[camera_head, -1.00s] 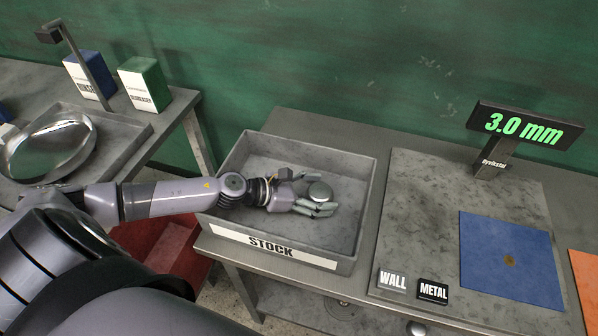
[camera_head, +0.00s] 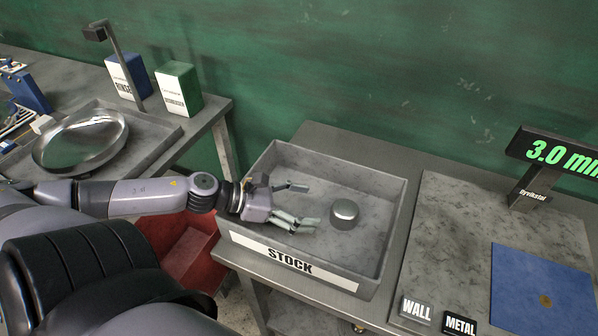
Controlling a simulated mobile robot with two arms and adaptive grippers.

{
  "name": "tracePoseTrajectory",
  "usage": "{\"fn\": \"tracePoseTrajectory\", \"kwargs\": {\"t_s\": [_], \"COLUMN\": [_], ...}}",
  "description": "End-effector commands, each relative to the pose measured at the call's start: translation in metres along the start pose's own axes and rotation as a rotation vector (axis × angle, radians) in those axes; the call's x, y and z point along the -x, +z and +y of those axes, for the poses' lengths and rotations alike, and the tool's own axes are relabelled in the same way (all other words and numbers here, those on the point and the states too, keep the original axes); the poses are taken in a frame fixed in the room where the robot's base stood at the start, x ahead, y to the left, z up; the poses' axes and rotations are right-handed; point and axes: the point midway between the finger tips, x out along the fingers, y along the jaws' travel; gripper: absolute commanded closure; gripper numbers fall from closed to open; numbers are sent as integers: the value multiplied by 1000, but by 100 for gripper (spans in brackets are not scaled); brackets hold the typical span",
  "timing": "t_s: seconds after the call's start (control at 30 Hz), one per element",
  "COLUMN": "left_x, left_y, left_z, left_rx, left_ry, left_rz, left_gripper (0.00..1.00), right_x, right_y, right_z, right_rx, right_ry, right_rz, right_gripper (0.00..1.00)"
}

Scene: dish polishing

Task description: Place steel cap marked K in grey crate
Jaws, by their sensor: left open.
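A small round steel cap (camera_head: 345,213) sits inside the grey crate (camera_head: 390,240) labelled STOCK, right of the crate's middle. No letter K can be made out on it at this size. My left gripper (camera_head: 302,206) is over the crate, coming in from the left, with its fingers apart and empty. The fingertips point at the cap, with a gap between them and it. My right gripper is not in view.
A grey plate with a blue mat (camera_head: 540,285) and WALL (camera_head: 415,309) and METAL (camera_head: 459,324) tags lies right of the crate. A display (camera_head: 552,152) stands behind. At left, a tray holds a large shiny dish (camera_head: 80,142). A red bin (camera_head: 185,250) is below, left of the crate.

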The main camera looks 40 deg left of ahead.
Motion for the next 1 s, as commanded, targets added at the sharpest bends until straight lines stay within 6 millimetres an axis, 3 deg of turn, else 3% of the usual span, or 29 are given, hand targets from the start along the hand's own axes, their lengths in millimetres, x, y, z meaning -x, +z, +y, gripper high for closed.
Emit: {"fn": "tracePoseTrajectory", "kwargs": {"t_s": [0.23,0.8,1.0], "left_x": [10,11,21], "left_y": [0,0,24], "left_z": [0,0,0], "left_rx": [-1,-2,-2], "left_ry": [1,2,2], "left_rz": [2,1,1], "left_gripper": [26,26,26], "right_x": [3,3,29], "right_y": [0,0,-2], "right_z": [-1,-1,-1], "right_rx": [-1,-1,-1], "right_ry": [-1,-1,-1], "right_rz": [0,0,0], "right_gripper": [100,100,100]}}
